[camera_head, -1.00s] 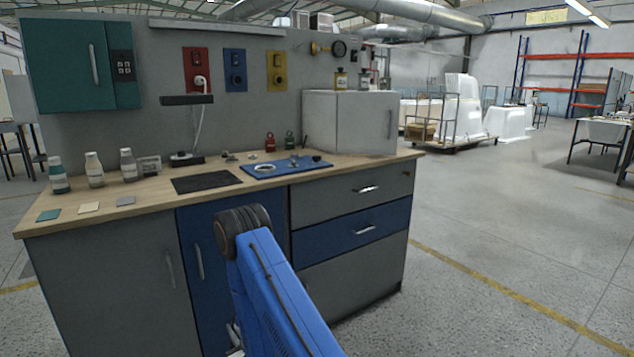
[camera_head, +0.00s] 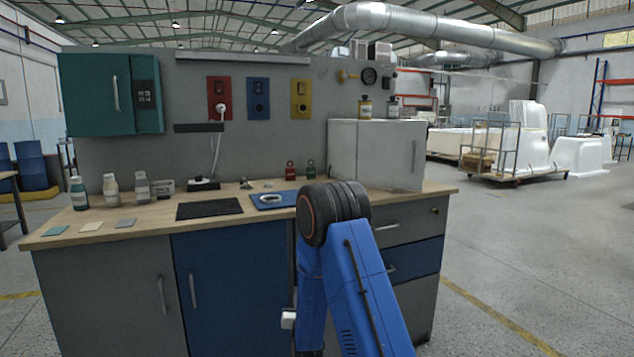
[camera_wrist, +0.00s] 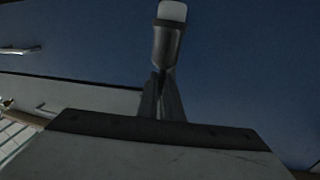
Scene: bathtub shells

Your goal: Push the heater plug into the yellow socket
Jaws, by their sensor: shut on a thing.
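The yellow socket (camera_head: 301,99) is on the bench's back panel, right of a blue socket (camera_head: 258,98) and a red socket (camera_head: 216,90). A white plug (camera_head: 222,109) sits in the red socket, its white cord hanging to a small block (camera_head: 204,184) on the worktop. My gripper (camera_wrist: 161,95) is low in front of the cabinet doors, far below the sockets. It is shut on a dark grey piece with a white end (camera_wrist: 172,12). A white bit shows beside my arm in the head view (camera_head: 289,319). I cannot tell whether this piece is the heater plug.
A narrow dark shelf (camera_head: 199,128) juts out under the red socket. Bottles (camera_head: 111,186) stand at the worktop's left, and a white cabinet (camera_head: 376,154) at its right. A blue mat (camera_head: 268,203) is partly behind my arm. Open floor lies to the right.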

